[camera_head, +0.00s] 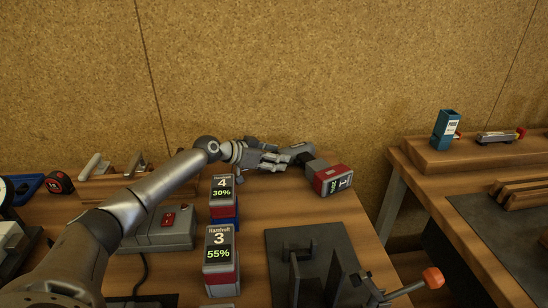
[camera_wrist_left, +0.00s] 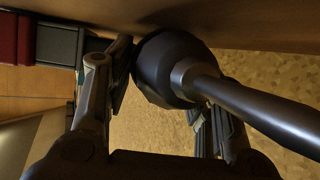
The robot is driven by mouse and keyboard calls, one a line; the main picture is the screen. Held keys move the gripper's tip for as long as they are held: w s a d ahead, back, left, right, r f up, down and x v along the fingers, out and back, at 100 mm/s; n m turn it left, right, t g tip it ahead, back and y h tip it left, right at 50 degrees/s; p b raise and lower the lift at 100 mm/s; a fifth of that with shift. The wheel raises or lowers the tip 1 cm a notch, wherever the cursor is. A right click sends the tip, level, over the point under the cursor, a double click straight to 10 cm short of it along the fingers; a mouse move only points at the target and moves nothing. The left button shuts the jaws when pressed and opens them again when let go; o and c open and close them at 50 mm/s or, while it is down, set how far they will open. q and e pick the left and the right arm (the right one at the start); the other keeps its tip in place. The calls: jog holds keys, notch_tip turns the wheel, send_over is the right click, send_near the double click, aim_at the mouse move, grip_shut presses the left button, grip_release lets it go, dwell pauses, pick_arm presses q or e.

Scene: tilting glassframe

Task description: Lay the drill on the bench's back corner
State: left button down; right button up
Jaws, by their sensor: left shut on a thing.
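The drill (camera_head: 298,149) is at the back right corner of the bench (camera_head: 262,211), on its side, with its red and grey battery pack (camera_head: 332,178) toward the right. My left gripper (camera_head: 270,158) is at the drill's left part and shut on it; its fingers hide some of the drill. In the left wrist view, the drill's dark chuck and shaft (camera_wrist_left: 165,65) show between the fingers of the left gripper (camera_wrist_left: 155,100). Whether the drill bears fully on the bench top is hard to tell. My right gripper is out of view.
Battery packs labelled 4 (camera_head: 222,192) and 3 (camera_head: 220,259) stand left of the bare bench strip. A dark vise-like fixture (camera_head: 318,265) with an orange-knobbed lever stands in front. A cork wall (camera_head: 300,70) is close behind. A gap separates the second bench (camera_head: 400,165).

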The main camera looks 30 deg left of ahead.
pick_arm(q)
jog(key=shift+r, duration=0.1)
dwell(0.7)
jog(key=c, duration=0.6)
grip_release()
jog(key=shift+s+f, duration=0.2)
jog(key=shift+f, duration=0.35)
jog(key=v, duration=1)
jog(key=shift+a+r, duration=0.15)
jog(key=shift+r, duration=0.15)
jog(key=shift+v, duration=0.9)
jog(key=shift+r, duration=0.15)
